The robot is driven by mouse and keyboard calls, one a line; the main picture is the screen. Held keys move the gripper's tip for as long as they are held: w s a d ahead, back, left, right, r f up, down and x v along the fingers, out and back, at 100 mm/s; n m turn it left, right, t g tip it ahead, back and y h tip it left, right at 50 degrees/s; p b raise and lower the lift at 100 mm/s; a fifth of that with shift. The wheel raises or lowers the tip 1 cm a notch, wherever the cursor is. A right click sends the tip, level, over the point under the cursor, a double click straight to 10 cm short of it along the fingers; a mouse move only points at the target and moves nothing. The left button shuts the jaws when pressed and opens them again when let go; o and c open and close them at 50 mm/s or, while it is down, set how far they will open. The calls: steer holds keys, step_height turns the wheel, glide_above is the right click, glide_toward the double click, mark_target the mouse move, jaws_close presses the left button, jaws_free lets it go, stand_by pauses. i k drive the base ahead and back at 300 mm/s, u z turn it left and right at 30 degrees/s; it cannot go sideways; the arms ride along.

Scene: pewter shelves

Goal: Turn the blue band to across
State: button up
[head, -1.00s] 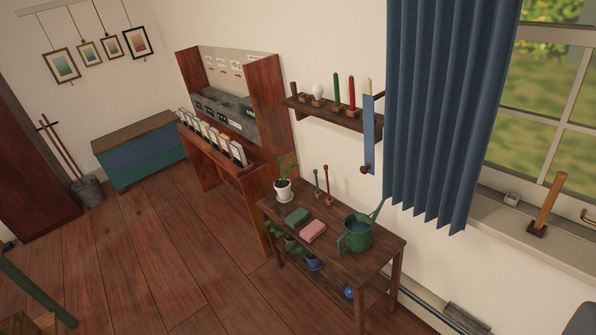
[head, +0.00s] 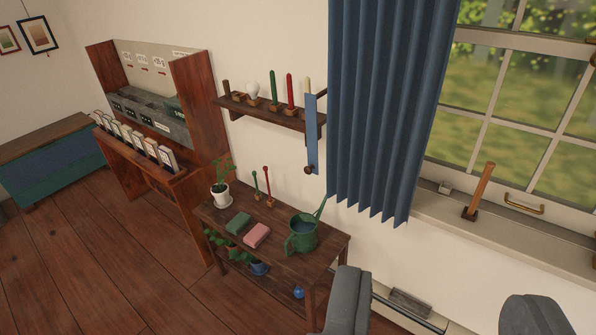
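The blue band (head: 312,135) is a flat, narrow strip standing upright along the left edge of the blue curtain (head: 385,110). A round brown knob (head: 309,169) sits at its lower end, against the wall. The curtain hangs straight in loose folds, and the band does not cross it. My gripper (head: 440,308) shows as two grey fingers at the bottom of the head view, wide apart. It is open with nothing between the fingers, below and in front of the curtain.
A wall shelf (head: 270,113) with candles and a bulb is left of the band. Below stands a wooden table (head: 325,245) with a green watering can (head: 302,235). A wooden peg (head: 478,190) stands on the windowsill (head: 530,225). Floor (head: 110,270) is clear at left.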

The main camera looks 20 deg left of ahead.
mark_target(310, 99)
steer(key=i, duration=1)
steer(key=z, duration=0.05)
